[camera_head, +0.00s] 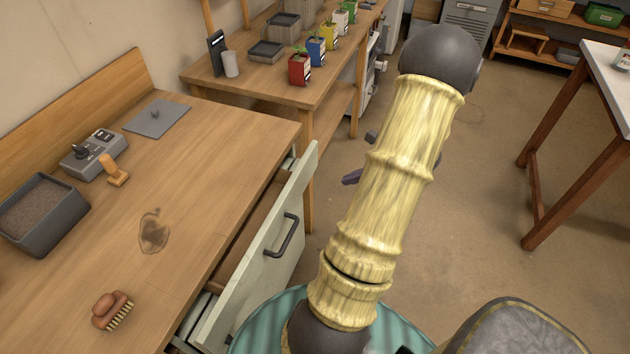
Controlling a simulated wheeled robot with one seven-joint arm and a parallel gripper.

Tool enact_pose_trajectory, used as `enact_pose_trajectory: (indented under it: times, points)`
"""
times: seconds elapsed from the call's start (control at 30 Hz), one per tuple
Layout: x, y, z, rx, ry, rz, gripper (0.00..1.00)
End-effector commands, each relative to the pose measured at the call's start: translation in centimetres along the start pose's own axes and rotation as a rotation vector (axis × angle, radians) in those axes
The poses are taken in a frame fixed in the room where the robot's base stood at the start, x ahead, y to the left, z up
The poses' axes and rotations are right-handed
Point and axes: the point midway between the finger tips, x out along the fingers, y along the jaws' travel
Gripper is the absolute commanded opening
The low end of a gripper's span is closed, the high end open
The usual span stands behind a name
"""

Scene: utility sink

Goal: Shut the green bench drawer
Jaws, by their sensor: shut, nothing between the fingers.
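The bench drawer stands pulled out from the right side of the wooden bench (215,165). Its pale green front (250,275) is apart from the bench edge, and a gap shows the wooden inside. A dark bar handle (284,236) is on the outer face of the front. My gripper (351,177) shows only in part, as dark purplish pieces behind my yellow arm, to the right of the drawer's far end. It is shut and empty, apart from the drawer front in the picture. My arm hides the rest of it.
On the bench are a soil tray (42,215), a grey control box (93,153), a wooden stamp (115,170) and a brush (112,310). A farther table holds colored plant pots (300,68). Floor right of my arm is open up to a white-topped table (606,80).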

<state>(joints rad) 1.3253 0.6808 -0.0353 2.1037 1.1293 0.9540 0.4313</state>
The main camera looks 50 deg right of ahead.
Motion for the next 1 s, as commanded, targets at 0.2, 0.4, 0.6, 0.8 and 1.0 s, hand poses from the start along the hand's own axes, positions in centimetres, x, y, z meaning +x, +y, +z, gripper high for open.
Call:
enact_pose_trajectory:
  times: [0.2,0.4,0.6,0.8,1.0]
  points:
    - [1.7,0.1,0.0,0.001,-0.001,0.003,0.0]
    - [5.0,0.1,-0.1,0.002,0.0,0.004,0.0]
    - [8.8,0.2,0.1,-0.003,-0.001,0.009,0.0]
    - [11.6,0.2,1.6,-0.007,-0.001,0.008,0.0]
    - [12.9,0.2,2.8,-0.004,0.0,0.005,0.0]
